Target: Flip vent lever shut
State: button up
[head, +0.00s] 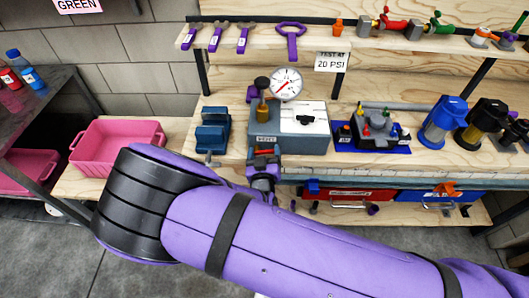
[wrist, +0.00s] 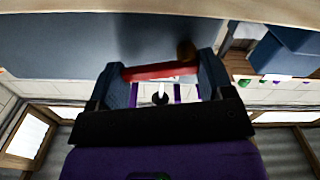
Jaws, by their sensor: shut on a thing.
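The grey test box (head: 315,145) stands on the bench with a pressure gauge (head: 286,84) above it. My gripper (head: 264,157) is at the box's front face, below its label, coming from the front under my purple arm. In the wrist view, the fingers of my gripper (wrist: 160,75) stand on both sides of a red bar (wrist: 160,71), which looks like the vent lever. They are shut on it. The bar lies nearly level across the fingers, close to the blue-grey box wall (wrist: 70,50). A brown knob (wrist: 186,50) is just above its right end. The lever's pivot is hidden.
A blue vise-like block (head: 213,130) is left of the box, and a blue tray of fittings (head: 371,145) is right. Blue and black filter housings (head: 443,122) stand farther right. A pink bin (head: 117,150) sits at left. Red and blue drawers (head: 350,193) lie below the bench.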

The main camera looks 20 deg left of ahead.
jog(key=m, duration=0.2)
jog(key=shift+f+m, duration=0.35)
jog(key=shift+m, duration=0.05)
jog(key=o, duration=0.9)
jog(key=shift+d, duration=0.1)
jog(key=shift+s, duration=0.1)
